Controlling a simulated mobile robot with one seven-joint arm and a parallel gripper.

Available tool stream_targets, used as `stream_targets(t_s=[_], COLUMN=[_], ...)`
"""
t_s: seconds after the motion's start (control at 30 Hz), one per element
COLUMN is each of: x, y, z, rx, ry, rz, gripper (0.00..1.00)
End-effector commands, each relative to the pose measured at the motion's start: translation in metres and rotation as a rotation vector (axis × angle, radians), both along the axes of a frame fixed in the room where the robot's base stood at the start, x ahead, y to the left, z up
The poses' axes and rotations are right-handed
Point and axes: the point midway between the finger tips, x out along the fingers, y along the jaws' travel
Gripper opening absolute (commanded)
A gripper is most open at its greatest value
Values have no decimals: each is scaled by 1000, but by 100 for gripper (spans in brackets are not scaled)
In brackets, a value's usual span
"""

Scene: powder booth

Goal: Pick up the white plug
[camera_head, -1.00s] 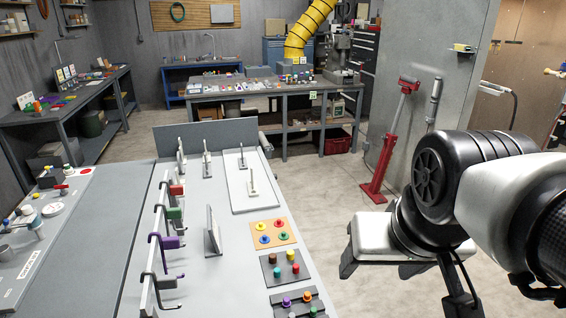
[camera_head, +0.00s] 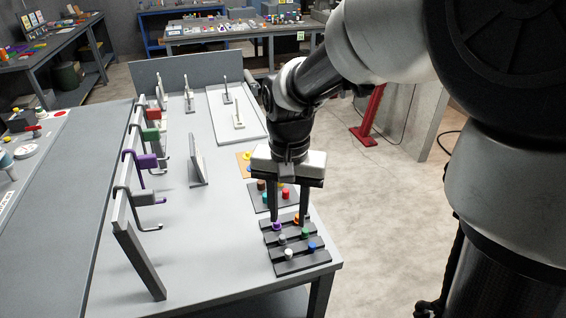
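The white plug (camera_head: 289,254) stands upright at the front left of a dark grey ridged rack (camera_head: 318,259) near the table's front right corner. A grey plug (camera_head: 282,239) is just behind it, and a blue plug (camera_head: 311,246) is to its right. My gripper (camera_head: 288,219) points down over the back part of the rack, behind the white plug in the picture. Its two fingers are spread apart with nothing held between them. The fingertips appear close to the purple plug (camera_head: 277,226) and the orange plug (camera_head: 297,218); their exact height is unclear.
A green plug (camera_head: 305,232) is on the rack's right side. Another dark board (camera_head: 257,197) with coloured pegs lies behind, partly hidden by my gripper. A rail (camera_head: 138,255) with hooks and an upright grey plate (camera_head: 196,162) stand left. The table between is clear.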

Motion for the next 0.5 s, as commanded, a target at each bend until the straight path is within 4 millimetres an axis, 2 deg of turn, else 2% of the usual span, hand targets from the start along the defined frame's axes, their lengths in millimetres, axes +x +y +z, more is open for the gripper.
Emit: stream_targets(t_s=[0.03,0.2,0.3,0.5], x=[-1,-1,-1,-1], y=[0,-1,0,-1], z=[-14,-49,-63,-75], rx=[-2,-1,0,-1], ry=[5,3,2,1], rz=[0,0,0,0], gripper=[36,36,36,36])
